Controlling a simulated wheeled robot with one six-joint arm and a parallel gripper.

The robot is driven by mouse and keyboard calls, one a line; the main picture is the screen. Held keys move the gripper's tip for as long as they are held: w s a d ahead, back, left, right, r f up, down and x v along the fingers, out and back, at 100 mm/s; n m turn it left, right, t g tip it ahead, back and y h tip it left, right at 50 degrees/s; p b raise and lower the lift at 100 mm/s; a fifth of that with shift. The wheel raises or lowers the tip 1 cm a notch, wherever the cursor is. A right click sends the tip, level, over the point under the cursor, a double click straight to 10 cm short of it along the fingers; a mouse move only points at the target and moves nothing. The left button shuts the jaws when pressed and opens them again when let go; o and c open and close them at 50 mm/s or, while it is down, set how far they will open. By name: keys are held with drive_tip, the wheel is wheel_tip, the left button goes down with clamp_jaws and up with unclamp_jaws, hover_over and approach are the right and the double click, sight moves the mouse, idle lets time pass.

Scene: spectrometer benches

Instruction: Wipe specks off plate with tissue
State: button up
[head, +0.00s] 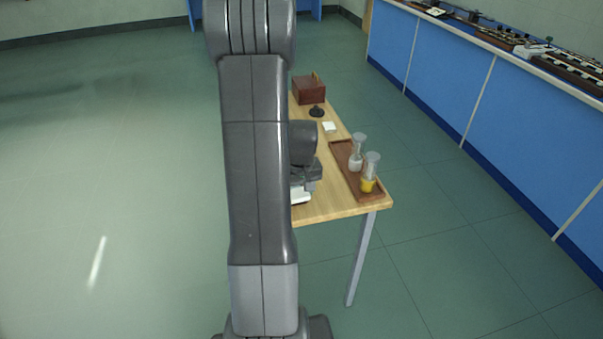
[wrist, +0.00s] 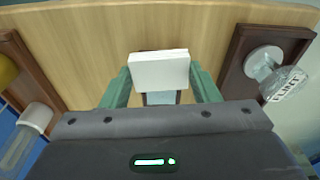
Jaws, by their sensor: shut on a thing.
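My gripper (wrist: 160,88) has its green fingers shut on a folded white tissue (wrist: 159,71), above or against the wooden table. In the head view my gripper (head: 304,182) is low over the table's near end, partly behind my arm. A white edge (head: 300,197) shows just under it; I cannot tell whether that is the tissue or something beneath. In the wrist view a thin dark edge shows behind the tissue, and a pale grey patch shows between the fingers. I cannot make out the plate or any specks for certain.
The wooden table (head: 330,211) holds a brown tray (head: 343,160) with a yellow-filled jar (head: 368,184) and a pale one (head: 356,160). Farther back are a white square (head: 329,127), a black knobbed object (head: 317,111) and a brown box (head: 309,90). A labelled bottle (wrist: 284,82) lies rightward in the wrist view.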

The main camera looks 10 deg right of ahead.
drive_tip(key=r, duration=0.1)
drive_tip(key=r+p, duration=0.1)
drive_tip(key=shift+w+r, duration=0.3)
drive_tip(key=shift+r, duration=0.1)
drive_tip(key=shift+r+p, duration=1.5)
drive_tip(key=shift+r, duration=0.85)
